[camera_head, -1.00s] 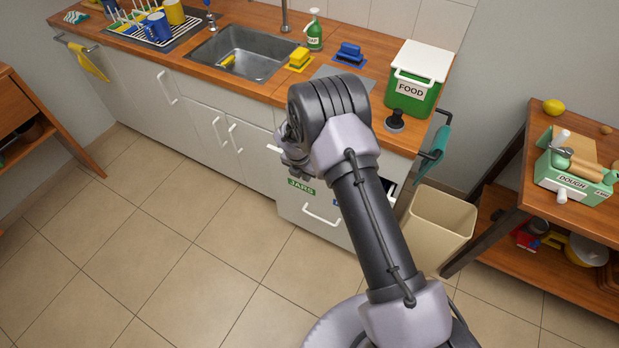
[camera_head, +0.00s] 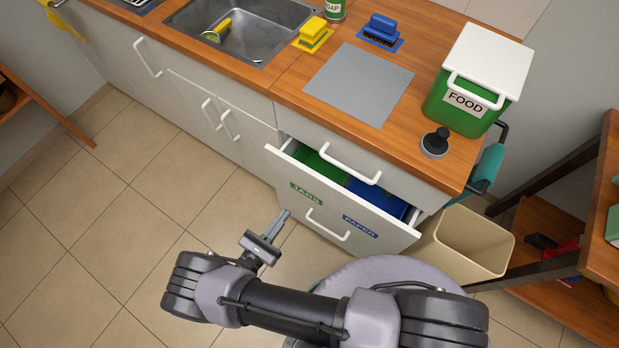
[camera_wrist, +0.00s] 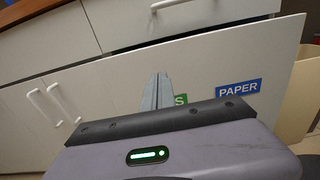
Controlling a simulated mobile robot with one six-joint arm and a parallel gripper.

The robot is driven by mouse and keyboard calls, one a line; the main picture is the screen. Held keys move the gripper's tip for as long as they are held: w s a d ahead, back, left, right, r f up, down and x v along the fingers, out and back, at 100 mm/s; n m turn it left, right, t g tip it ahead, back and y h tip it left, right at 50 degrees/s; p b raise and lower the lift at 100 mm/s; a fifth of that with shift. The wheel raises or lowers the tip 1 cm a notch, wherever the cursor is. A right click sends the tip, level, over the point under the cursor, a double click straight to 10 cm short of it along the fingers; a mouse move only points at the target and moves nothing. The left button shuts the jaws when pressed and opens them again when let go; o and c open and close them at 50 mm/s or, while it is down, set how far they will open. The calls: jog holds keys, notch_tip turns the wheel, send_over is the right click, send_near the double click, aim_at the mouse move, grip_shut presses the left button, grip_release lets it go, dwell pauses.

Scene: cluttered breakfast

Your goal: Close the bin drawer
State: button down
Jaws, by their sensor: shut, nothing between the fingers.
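The bin drawer (camera_head: 352,211) is the lower drawer under the counter and stands pulled out. Its white front bears a green JARS label and a blue PAPER label (camera_head: 360,227), with a white bar handle (camera_head: 327,226). A green bin (camera_head: 318,163) and a blue bin (camera_head: 378,197) show inside. My gripper (camera_head: 284,214) is shut and empty, in front of the left part of the drawer front. In the wrist view the drawer front (camera_wrist: 205,62) lies ahead of the fingers (camera_wrist: 155,85), which cover part of the JARS label. I cannot tell whether they touch it.
A shut upper drawer with a handle (camera_head: 345,167) sits above. A beige waste bin (camera_head: 470,245) stands right of the drawer, near a wooden shelf (camera_head: 545,215). Clear tiled floor (camera_head: 130,230) lies to the left.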

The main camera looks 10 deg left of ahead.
aim_at(310, 180)
jog(key=b+x, duration=0.2)
jog(key=x, duration=0.9)
jog(key=shift+w+d, duration=0.15)
jog(key=shift+w, duration=0.05)
